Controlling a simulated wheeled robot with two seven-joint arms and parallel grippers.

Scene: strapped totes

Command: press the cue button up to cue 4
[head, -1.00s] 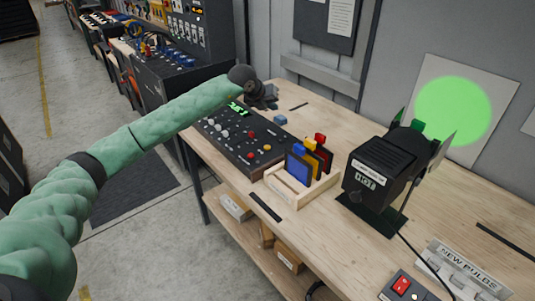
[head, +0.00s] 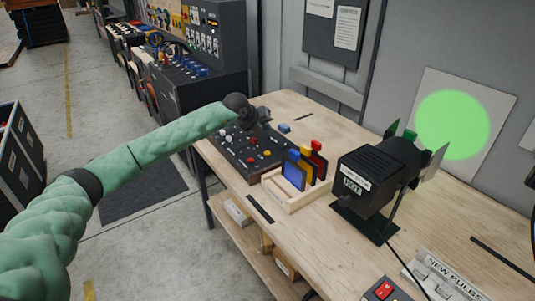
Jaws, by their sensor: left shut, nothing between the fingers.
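The dark control console (head: 235,160) lies on the wooden bench, with several white, red and yellow knobs or buttons on its top. I cannot tell which of them is the cue button. My left gripper (head: 262,116) is shut and empty, at the far edge of the console. The arm and gripper hide that far part, including the console's green display. My right gripper is out of view.
A wooden rack (head: 290,195) holds blue, yellow and red filter frames beside the console. A black spotlight (head: 372,180) stands right of it and throws a green disc (head: 453,125) on a white board. A red switch box (head: 383,290) is at the front. Bare bench lies behind the rack.

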